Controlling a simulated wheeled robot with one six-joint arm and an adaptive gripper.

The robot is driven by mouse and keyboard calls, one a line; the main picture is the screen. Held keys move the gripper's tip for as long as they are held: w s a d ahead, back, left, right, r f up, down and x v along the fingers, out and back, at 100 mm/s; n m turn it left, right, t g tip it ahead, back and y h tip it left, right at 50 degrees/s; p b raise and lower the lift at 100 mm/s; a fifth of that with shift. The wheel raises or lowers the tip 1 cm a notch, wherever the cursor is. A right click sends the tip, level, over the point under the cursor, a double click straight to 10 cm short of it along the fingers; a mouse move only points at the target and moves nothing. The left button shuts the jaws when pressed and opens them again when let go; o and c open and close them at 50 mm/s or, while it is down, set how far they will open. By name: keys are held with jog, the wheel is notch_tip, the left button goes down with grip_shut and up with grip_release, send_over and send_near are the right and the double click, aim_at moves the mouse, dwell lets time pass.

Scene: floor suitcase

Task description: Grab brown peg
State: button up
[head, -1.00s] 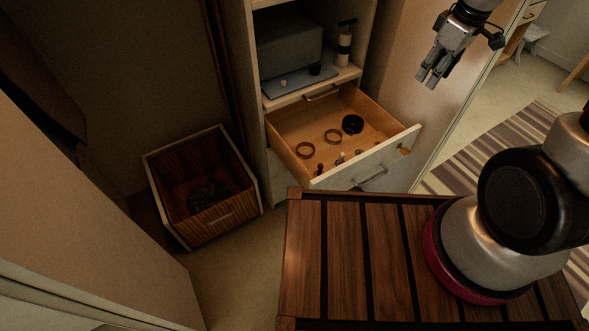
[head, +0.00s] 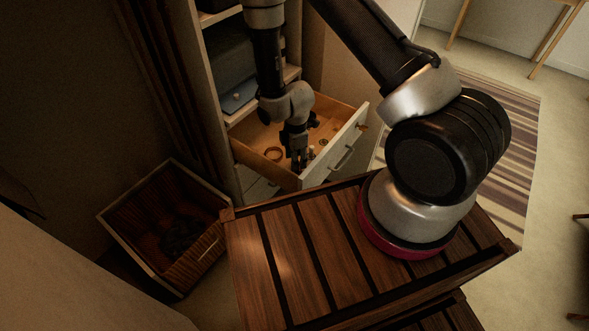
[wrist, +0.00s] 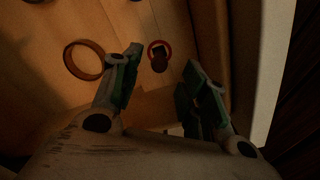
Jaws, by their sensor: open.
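My gripper (head: 298,163) is lowered into the open drawer (head: 340,150), close to its front wall. In the wrist view my gripper (wrist: 162,66) is open, with its greenish finger pads apart. A small reddish-brown round thing with a dark top (wrist: 159,62), likely the brown peg, shows between and just beyond the fingertips. No finger visibly touches it. In the head view my arm hides that spot, so I cannot make out the peg there.
A brown ring (wrist: 84,60) lies left of the fingers on the drawer floor; it also shows in the head view (head: 273,154). The drawer's pale front wall (wrist: 268,70) is close on the right. A wooden crate (head: 150,215) stands on the floor, and a slatted wooden top (head: 300,250) lies in front.

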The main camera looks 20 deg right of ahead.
notch_tip(320, 180, down, 4)
jog(key=shift+w+d+f, duration=0.1)
jog(key=shift+d+f, duration=0.05)
jog(key=shift+f, duration=0.1)
jog(key=c, duration=0.8)
jog(key=shift+c, duration=0.4)
jog(key=shift+r, duration=0.1)
